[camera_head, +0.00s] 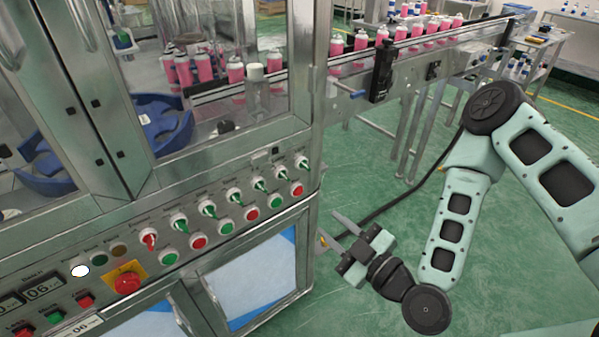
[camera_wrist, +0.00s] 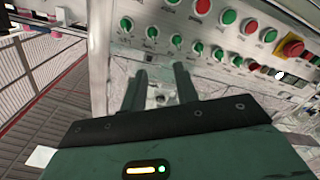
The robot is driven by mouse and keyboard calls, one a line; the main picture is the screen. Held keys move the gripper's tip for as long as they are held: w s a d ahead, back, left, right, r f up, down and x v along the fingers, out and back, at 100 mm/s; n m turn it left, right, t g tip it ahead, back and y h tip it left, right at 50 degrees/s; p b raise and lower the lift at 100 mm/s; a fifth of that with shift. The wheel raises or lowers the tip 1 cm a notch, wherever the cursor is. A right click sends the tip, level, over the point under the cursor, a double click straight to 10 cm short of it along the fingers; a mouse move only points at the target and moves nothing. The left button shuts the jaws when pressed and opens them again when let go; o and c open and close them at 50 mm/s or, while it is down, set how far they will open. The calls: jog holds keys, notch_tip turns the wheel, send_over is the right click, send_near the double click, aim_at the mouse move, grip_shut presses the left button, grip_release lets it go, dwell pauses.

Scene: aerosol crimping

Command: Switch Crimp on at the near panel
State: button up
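The near panel (camera_head: 105,232) runs along the front of the steel machine, and it also shows in the wrist view (camera_wrist: 110,55). It carries an upper row of selector switches: the leftmost in the head view is red (camera_head: 149,239), the others have green handles, such as this green switch (camera_head: 208,208). Below them is a row of green and red buttons (camera_head: 226,227). The labels are too small to read, so I cannot tell which switch is Crimp. My gripper (camera_head: 335,230) is open and empty, off the panel's right end, apart from it. Its two fingers stand apart in the wrist view (camera_wrist: 160,85).
A red emergency stop (camera_head: 127,282) on a yellow plate sits at the panel's left. A conveyor with pink cans (camera_head: 430,27) runs behind at the right. A black cable (camera_head: 415,185) hangs near my arm. Green floor (camera_head: 350,165) is free right of the machine.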

jog(key=b, duration=0.8)
send_near(286, 178)
jog(key=shift+t, duration=0.3)
jog(key=p+x, duration=0.1)
jog(key=x, duration=0.3)
jog(key=p+x, duration=0.1)
jog(key=x, duration=0.4)
jog(key=shift+f+p, duration=0.2)
jog(key=shift+p, duration=0.1)
grip_shut()
